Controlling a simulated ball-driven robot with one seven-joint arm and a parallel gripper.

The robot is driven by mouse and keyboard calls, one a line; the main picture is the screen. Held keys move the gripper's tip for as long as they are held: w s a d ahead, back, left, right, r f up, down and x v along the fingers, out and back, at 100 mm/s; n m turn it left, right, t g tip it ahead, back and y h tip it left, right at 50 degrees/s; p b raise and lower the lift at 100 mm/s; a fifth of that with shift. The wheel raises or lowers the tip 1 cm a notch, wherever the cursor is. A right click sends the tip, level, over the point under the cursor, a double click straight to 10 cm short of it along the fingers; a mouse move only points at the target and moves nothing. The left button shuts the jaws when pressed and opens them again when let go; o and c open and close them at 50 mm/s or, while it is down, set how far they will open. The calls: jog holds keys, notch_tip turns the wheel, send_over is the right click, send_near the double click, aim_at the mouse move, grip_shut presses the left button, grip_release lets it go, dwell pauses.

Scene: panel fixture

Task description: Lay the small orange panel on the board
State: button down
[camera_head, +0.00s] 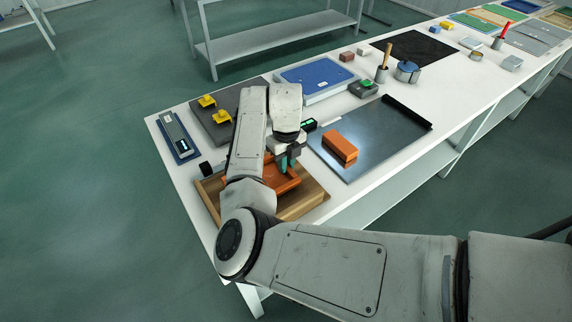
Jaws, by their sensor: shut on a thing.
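My gripper (286,163) points down over the board's far part, with teal fingertips. It is shut on the small orange panel (288,183), which is at or just above the board's surface. My arm hides the panel's left part, and I cannot tell whether it touches the board.
An orange block (340,146) rests on a dark grey sheet (372,142) to the right. A grey plate with yellow clamps (208,101), a blue tray (318,77) and a green-topped box (363,88) stand behind. The table's right front edge is clear.

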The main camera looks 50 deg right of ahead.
jog(key=shift+f, duration=0.85)
jog(key=shift+f, duration=0.15)
jog(key=c, duration=1.1)
grip_release()
notch_tip(320, 180, up, 12)
jog(key=b, duration=0.1)
jog(key=shift+r, duration=0.2)
